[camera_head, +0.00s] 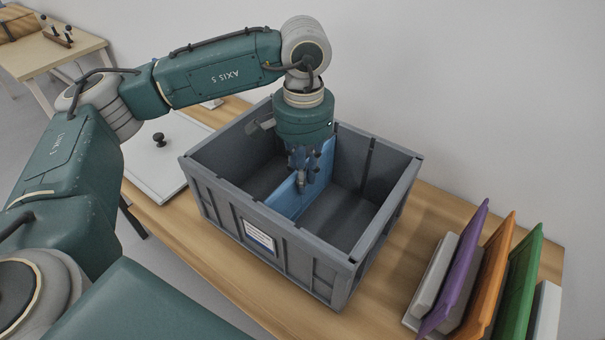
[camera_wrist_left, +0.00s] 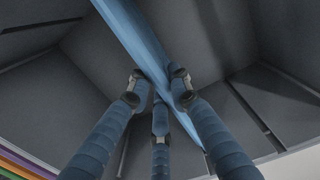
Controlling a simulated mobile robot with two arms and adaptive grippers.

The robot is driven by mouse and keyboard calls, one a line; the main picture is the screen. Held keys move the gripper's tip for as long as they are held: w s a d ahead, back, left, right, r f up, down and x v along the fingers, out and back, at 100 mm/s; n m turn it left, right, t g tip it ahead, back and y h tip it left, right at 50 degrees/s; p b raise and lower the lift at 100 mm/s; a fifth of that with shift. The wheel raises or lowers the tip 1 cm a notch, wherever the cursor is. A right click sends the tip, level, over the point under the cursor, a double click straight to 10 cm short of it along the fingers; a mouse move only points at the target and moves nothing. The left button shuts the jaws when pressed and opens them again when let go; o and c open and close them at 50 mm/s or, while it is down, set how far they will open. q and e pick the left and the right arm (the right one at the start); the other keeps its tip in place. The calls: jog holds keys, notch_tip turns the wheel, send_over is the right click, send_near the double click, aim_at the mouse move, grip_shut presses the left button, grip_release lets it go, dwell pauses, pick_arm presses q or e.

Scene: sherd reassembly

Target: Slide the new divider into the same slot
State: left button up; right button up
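A blue divider (camera_head: 286,202) stands upright inside the grey crate (camera_head: 222,208), spanning it from the near wall to the far wall. My left gripper (camera_head: 301,186) points down into the crate at the divider's upper part. In the left wrist view the fingers (camera_wrist_left: 159,88) lie on both sides of the blue divider (camera_wrist_left: 128,27), with their tips against its faces, so the gripper looks shut on it. The divider's lower edge and its fit in the wall slots are hidden. My right gripper is not in view.
A rack at the right holds a purple panel (camera_head: 455,270), an orange panel (camera_head: 492,272) and a green panel (camera_head: 519,283). A pale lid (camera_head: 168,178) with a black knob lies left of the crate. Vertical ribs line the crate's inner walls.

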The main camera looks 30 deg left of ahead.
pick_arm(q)
jog(key=o, duration=0.5)
jog(key=shift+c, duration=0.2)
jog(key=shift+r, duration=4.05)
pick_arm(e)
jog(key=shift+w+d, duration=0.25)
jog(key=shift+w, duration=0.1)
